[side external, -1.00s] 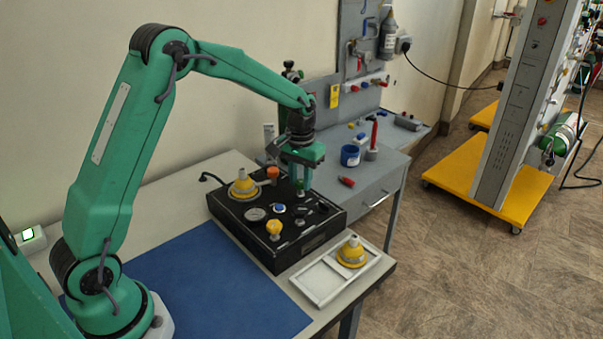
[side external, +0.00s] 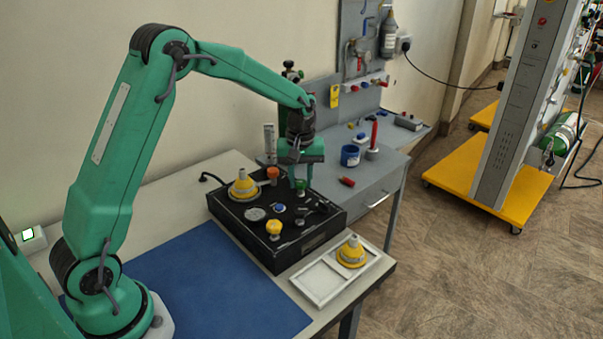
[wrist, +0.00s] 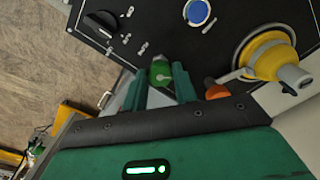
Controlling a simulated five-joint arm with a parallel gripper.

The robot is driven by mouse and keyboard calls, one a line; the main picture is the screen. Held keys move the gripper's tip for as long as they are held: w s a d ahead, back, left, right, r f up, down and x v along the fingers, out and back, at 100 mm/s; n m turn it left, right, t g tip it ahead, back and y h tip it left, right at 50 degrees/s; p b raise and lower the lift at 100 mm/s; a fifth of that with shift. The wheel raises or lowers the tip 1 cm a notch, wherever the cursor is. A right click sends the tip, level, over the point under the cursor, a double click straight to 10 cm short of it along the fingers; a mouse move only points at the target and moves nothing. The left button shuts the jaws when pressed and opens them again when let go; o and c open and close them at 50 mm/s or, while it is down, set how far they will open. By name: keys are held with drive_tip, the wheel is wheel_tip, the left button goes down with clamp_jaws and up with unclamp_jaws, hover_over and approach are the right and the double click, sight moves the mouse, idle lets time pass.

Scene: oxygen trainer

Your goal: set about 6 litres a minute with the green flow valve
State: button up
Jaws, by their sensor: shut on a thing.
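The green flow valve (side external: 300,188) stands on the back right part of the black trainer box (side external: 297,257). My gripper (side external: 299,179) points down over it and is shut on its knob. In the wrist view the valve's green knob (wrist: 160,70) sits between my two green fingers, with a pale mark on its top. A white upright scale tube (side external: 269,140) stands behind the box, partly behind my wrist. Its reading is too small to tell.
The box also bears a yellow cone fitting (side external: 243,187), an orange knob (side external: 272,173), a yellow knob (side external: 274,229) and a blue button (side external: 279,208). A white tray (side external: 319,284) with another yellow cone (side external: 352,253) lies right. The blue mat (side external: 215,285) is bare.

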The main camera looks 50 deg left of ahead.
sight(301, 182)
drive_tip(key=shift+n, duration=0.8)
drive_tip(key=o, duration=1)
drive_tip(key=shift+r, duration=0.1)
wheel_tip(301, 182, up, 7)
drive_tip(key=shift+f, duration=0.1)
drive_tip(key=shift+r, duration=0.45)
